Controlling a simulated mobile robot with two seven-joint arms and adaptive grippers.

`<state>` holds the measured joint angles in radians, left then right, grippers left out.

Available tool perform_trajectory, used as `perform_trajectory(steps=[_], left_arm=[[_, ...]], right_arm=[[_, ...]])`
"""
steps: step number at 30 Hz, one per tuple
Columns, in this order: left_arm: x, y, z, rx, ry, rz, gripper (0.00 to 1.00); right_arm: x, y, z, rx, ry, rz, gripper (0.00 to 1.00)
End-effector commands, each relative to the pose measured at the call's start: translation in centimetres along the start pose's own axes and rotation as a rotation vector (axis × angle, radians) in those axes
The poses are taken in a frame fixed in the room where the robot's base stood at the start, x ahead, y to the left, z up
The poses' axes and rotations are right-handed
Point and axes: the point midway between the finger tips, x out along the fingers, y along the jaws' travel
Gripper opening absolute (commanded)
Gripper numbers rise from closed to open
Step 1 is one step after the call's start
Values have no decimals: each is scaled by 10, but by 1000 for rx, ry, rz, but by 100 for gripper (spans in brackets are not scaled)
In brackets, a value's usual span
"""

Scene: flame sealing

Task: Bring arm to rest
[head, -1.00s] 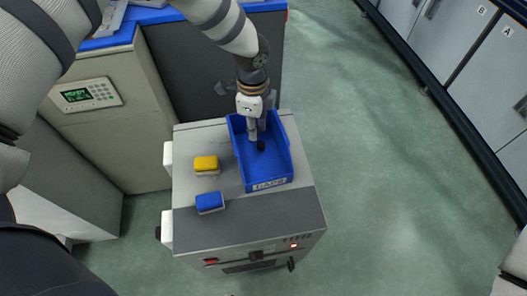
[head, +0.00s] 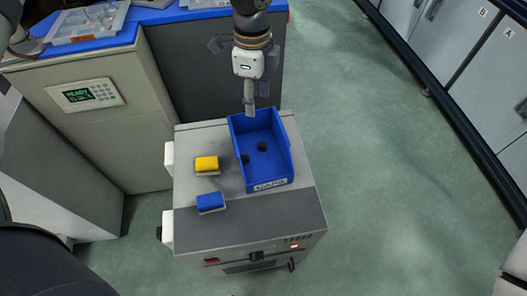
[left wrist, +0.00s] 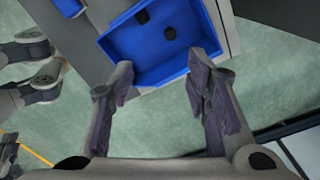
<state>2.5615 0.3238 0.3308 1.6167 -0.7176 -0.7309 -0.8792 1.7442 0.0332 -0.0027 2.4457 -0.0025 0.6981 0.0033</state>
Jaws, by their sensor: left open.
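My left gripper (head: 249,108) is open and empty above the back end of the blue bin labelled CAPS (head: 284,160). In the left wrist view my gripper (left wrist: 165,85) has its fingers spread wide, with the bin (left wrist: 150,73) beyond them. Two small black caps lie apart on the bin floor, one near the middle (head: 262,146) and one near the left wall (head: 245,159). They also show in the left wrist view.
The bin stands on a grey cabinet (head: 200,230). A yellow block (head: 206,163) and a blue block (head: 210,201) sit left of the bin. A beige unit with a green display (head: 85,95) stands behind left. A clear tray (head: 88,24) lies at the top left. Floor at right is open.

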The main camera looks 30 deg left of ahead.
Motion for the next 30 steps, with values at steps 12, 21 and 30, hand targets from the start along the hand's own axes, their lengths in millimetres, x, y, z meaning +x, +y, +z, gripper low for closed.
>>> perform_trajectory(steps=[12, 21, 30], left_arm=[[-14, 1, 0, 0, 1, 2, 44], [26, 43, -15, -105, 52, 74, 44], [125, 249, -17, -803, 72, 294, 44]], right_arm=[[0, 0, 0, 0, -1, 0, 40], [-9, 0, -3, 1, 20, -1, 40], [-45, -1, -16, 2, 107, -5, 40]])
